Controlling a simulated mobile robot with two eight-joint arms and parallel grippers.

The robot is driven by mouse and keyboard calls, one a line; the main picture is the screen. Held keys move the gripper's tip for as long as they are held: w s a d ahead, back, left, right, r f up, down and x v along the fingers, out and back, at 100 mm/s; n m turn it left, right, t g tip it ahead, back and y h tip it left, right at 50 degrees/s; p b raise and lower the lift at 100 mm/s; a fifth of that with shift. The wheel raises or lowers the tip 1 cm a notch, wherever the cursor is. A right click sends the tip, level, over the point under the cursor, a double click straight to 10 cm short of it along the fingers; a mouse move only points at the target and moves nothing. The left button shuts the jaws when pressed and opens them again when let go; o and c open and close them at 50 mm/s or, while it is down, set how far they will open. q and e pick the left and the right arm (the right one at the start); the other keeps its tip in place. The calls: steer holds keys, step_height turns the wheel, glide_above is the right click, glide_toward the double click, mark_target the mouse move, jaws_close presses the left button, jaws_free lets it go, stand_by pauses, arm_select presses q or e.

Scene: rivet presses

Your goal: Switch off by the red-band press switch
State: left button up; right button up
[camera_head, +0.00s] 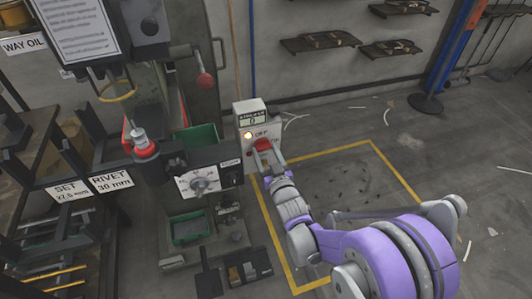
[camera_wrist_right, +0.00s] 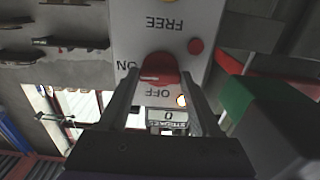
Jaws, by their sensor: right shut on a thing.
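The pale switch box (camera_head: 250,113) stands at the press's right side, with a small counter on top reading 0 and a lit lamp (camera_head: 248,135). Its red rotary knob (camera_head: 263,144) shows in the wrist view (camera_wrist_right: 159,67), upside down, with ON, OFF and FREE printed around it. A pale mark on the knob lies on its left side, close to ON. My right gripper (camera_head: 268,158) is shut on the red knob, its fingers either side of it, partly hiding the knob and lettering. The press has a red band (camera_head: 143,148). My left gripper is not in view.
A red ball-ended lever (camera_head: 205,81) stands left of the box. A grey dial (camera_head: 198,184) and green bins (camera_head: 190,229) are on the press below. A yellow floor outline (camera_head: 330,160) lies to the right, its floor mostly open. Wall shelves (camera_head: 320,41) hang behind.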

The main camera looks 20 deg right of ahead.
steer(key=shift+n, duration=0.4)
steer(key=n, duration=0.3)
steer(key=shift+n, duration=0.3)
steer(key=n, duration=0.4)
steer(key=shift+n+p, duration=0.3)
steer(key=shift+p, duration=0.05)
steer(key=n, duration=0.4)
steer(key=shift+n, duration=0.3)
steer(key=shift+n+p, duration=0.3)
steer(key=shift+n, duration=1.9)
steer(key=o, duration=1.4)
